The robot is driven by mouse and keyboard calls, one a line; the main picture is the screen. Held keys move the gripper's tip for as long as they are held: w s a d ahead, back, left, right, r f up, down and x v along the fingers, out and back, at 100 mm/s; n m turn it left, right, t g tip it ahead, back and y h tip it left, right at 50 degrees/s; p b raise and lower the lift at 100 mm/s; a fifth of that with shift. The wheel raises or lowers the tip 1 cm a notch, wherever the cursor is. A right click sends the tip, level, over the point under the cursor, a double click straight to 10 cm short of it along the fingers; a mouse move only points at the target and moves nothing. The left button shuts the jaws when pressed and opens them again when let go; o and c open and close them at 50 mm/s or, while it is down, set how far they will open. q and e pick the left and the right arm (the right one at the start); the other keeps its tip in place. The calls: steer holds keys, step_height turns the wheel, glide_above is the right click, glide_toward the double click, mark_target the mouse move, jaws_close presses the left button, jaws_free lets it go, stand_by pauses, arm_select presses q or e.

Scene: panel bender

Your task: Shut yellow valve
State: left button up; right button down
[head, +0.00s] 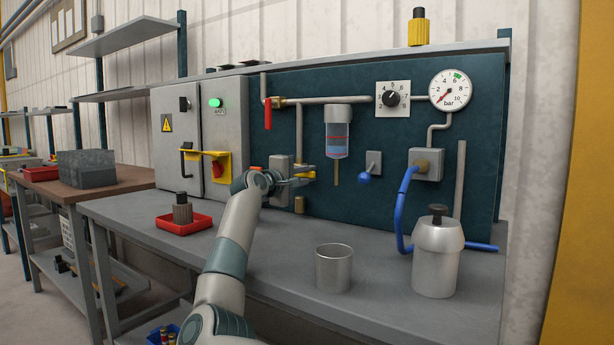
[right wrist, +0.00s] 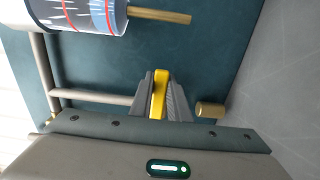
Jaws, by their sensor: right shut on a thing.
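The yellow valve's handle (head: 304,168) is on a vertical pipe on the dark teal panel, left of the clear filter bowl. My right gripper (head: 308,175) reaches it from the left. In the right wrist view, the yellow handle (right wrist: 160,92) is between the two fingers of my right gripper (right wrist: 163,100), which is shut on it. The handle seems to lie crosswise to the pipe. The fingers hide the valve body. The brass outlet (right wrist: 210,109) shows just below the valve, and also in the head view (head: 299,204). My left gripper is not in view.
The filter bowl (head: 337,135) hangs close right of the valve. A red handle (head: 268,113) hangs at upper left. A blue-tipped lever (head: 364,177), pressure gauge (head: 450,90) and blue hose (head: 402,205) are further right. A metal cup (head: 333,270) and canister (head: 437,262) stand on the bench.

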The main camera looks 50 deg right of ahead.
steer(key=c, duration=1.7)
jaws_free()
steer(key=shift+f, duration=0.1)
steer(key=shift+a, duration=0.1)
steer(key=a, duration=0.5)
steer(key=s+a, duration=0.1)
steer(key=a, duration=1.1)
steer(key=shift+s, duration=0.25)
